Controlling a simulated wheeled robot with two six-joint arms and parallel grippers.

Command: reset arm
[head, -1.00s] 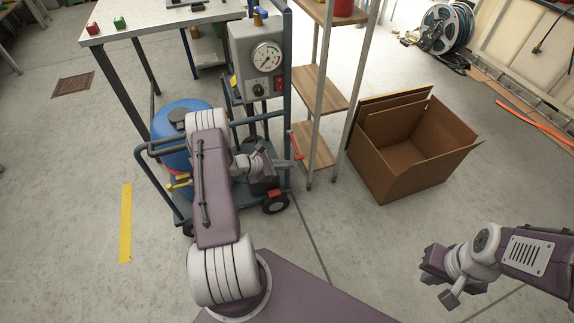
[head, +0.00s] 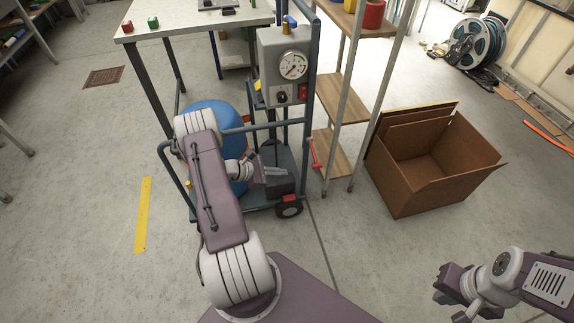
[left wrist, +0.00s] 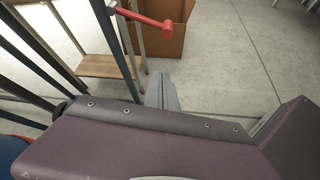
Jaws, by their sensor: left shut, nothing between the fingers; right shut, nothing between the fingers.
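My left arm reaches forward from the lower middle of the head view. Its gripper (head: 290,184) is shut and empty, in front of the lower frame of a blue-grey trolley (head: 248,127). I cannot tell whether it touches the trolley. In the left wrist view the shut grey fingers (left wrist: 162,92) point up past my purple arm link, below a red-ended lever (left wrist: 155,21). My right gripper (head: 441,287) is shut and empty over bare floor at the lower right of the head view.
The trolley carries a gauge box (head: 284,66) and a blue tank (head: 216,122). A shelf rack (head: 343,98) and an open cardboard box (head: 434,170) stand to its right. A hose reel (head: 483,42) is at the back right. Floor is clear around the yellow strip (head: 143,214).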

